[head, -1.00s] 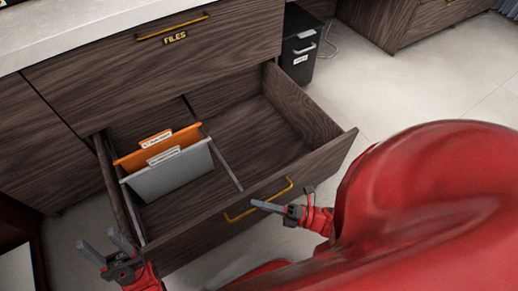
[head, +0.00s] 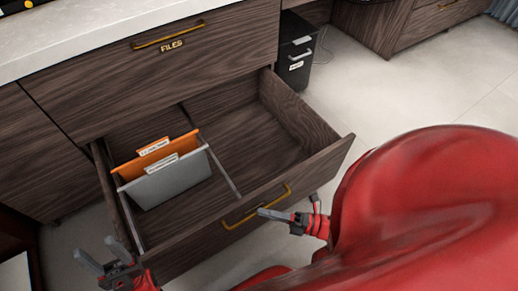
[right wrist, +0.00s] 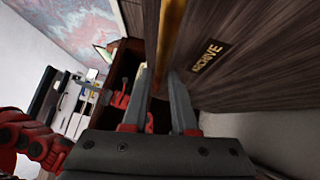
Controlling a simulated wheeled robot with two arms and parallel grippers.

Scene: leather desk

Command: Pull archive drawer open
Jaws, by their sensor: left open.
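The archive drawer (head: 292,205) is dark wood and stands well out of the cabinet. Its ARCHIVE label (right wrist: 212,56) shows in the right wrist view. Its brass bar handle (head: 238,220) runs across the front; it also shows in the right wrist view (right wrist: 168,35). My right gripper (head: 290,208) is open at the handle, one fingertip just in front of the bar. In the right wrist view its two fingers are apart, with the bar appearing beyond and between them; contact is unclear. My left gripper (head: 93,250) is open and empty near the drawer's front left corner.
An orange folder (head: 125,171) and a grey folder (head: 172,182) hang at the drawer's left; its right side is empty. Above is a closed FILES drawer (head: 210,62) under a pale countertop (head: 70,35). Floor at right is clear.

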